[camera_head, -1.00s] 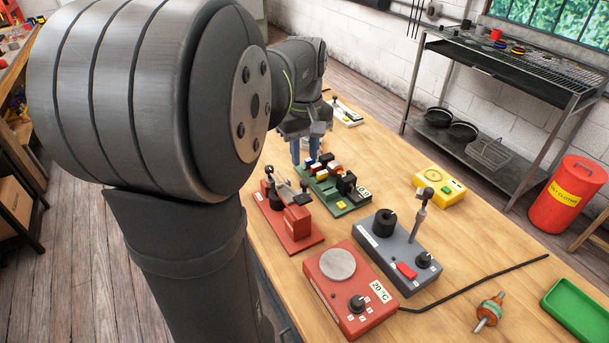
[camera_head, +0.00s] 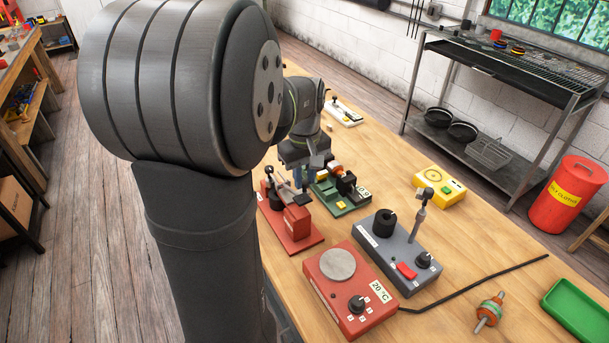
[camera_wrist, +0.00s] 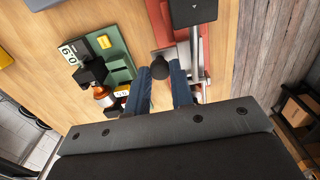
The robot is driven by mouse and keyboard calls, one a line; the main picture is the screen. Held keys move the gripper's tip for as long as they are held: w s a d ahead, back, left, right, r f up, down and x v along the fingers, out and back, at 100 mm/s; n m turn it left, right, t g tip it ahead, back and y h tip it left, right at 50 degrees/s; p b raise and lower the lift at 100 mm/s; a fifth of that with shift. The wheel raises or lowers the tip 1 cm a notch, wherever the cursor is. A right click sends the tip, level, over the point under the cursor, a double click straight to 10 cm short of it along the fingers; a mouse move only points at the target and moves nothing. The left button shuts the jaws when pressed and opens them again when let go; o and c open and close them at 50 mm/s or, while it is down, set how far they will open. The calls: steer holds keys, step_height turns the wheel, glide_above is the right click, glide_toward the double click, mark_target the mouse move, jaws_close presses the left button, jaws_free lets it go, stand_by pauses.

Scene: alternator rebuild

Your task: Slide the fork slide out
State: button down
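The red press-like fixture (camera_head: 297,236) stands at the table's near left edge in the head view, and its red base (camera_wrist: 204,30) shows in the wrist view. A grey plate (camera_wrist: 164,54) with a round black knob (camera_wrist: 160,69) sticks out from its side; this looks like the fork slide, but I cannot see its full shape. My gripper (camera_wrist: 160,72) is open, its two blue fingers on either side of the knob, with gaps visible. I cannot tell whether the fingertips are level with the knob.
A green fixture (camera_head: 352,208) with a copper-coloured part stands close beside my gripper; it also shows in the wrist view (camera_wrist: 118,48). A black block (camera_wrist: 192,10) on a lever rises over the red fixture. Grey (camera_head: 392,255) and red (camera_head: 340,318) control boxes stand nearer.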

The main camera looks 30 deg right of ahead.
steer(key=shift+s, duration=2.45)
steer(key=c, duration=1.5)
jaws_free()
steer(key=shift+c, duration=0.2)
step_height(320, 180, up, 18)
steer(key=shift+f, duration=0.25)
